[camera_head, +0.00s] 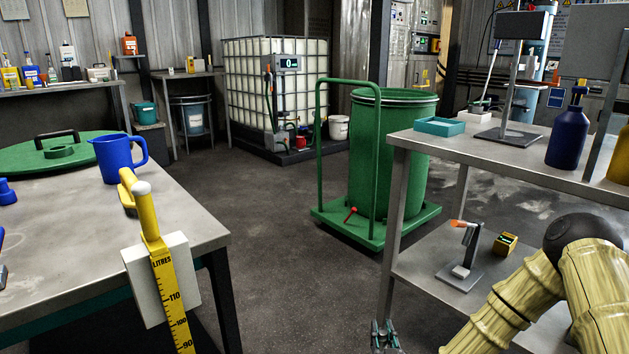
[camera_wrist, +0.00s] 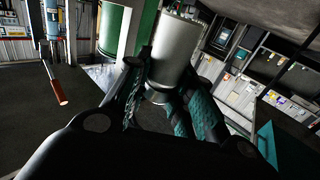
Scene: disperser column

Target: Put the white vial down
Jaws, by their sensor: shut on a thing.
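The white vial (camera_wrist: 176,50) shows in the wrist view as a pale cylinder with a grey lower end. My gripper (camera_wrist: 160,92) is shut on it, with dark and teal fingers on either side of its lower end. The fingers hide part of that end. In the head view, the gripper's tips (camera_head: 384,336) show small at the bottom edge, beside the front leg of the right-hand bench. I cannot make out the vial there. What is directly below the vial cannot be told.
The right-hand bench (camera_head: 487,156) has a teal tray (camera_head: 440,126), a stand (camera_head: 512,134) and a blue bottle (camera_head: 568,137) on top. A green drum (camera_head: 393,155) on a trolley stands behind.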

